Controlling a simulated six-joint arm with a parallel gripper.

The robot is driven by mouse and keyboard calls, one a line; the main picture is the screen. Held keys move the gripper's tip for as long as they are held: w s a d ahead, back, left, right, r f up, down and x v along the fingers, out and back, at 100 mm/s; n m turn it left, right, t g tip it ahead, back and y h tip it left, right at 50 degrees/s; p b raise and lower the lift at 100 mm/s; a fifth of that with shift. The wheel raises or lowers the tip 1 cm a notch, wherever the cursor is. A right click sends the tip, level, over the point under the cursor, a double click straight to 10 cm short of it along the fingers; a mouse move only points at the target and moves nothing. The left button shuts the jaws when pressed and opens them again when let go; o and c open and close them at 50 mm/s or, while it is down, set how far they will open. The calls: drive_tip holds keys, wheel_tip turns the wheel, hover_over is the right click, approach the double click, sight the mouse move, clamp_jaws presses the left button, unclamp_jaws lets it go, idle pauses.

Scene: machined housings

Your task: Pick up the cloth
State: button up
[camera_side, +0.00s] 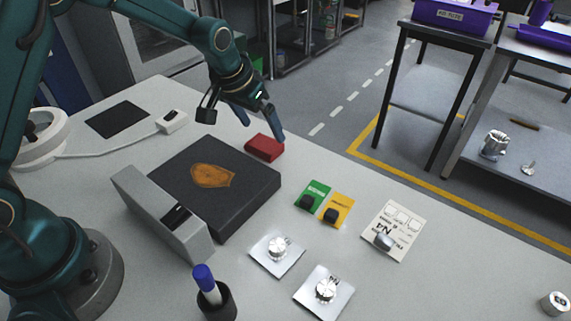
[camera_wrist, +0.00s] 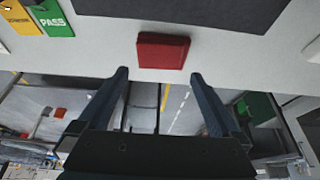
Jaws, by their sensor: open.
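The cloth appears to be the small red folded pad (camera_side: 264,148) lying flat on the white table, behind the dark plate's far right corner. In the wrist view the red cloth (camera_wrist: 162,51) lies at the table edge, ahead of the fingertips and roughly centred between them. My gripper (camera_side: 262,130) is open and empty, pointing down just above and behind the cloth in the side view. In the wrist view my gripper (camera_wrist: 160,75) shows both fingers spread apart. I see no contact with the cloth, though the exact height gap is hard to judge.
A thick dark plate (camera_side: 250,185) with an orange-brown patch (camera_side: 213,176) lies close to the cloth. A grey block (camera_side: 150,205) and pen cup (camera_side: 214,300) are nearer.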

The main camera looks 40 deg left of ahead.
sight(270, 140)
drive_tip(key=shift+x, duration=2.45)
drive_tip(key=c, duration=1.1)
drive_tip(key=shift+r, duration=0.5)
drive_tip(key=r, duration=0.2)
drive_tip(key=a+r, duration=0.1)
drive_tip(key=shift+s+r, duration=0.2)
drive_tip(key=shift+r, duration=0.2)
drive_tip(key=s+a+r, duration=0.1)
drive_tip(key=a+r, duration=0.1)
drive_tip(key=a, duration=0.1)
drive_tip(key=s+a+r, duration=0.2)
drive_tip(key=a, duration=0.1)
drive_tip(key=s+a+r, duration=0.1)
drive_tip(key=a+r, duration=0.1)
drive_tip(key=a, duration=0.1)
drive_tip(key=shift+s+a, duration=0.3)
drive_tip(key=shift+s, duration=0.05)
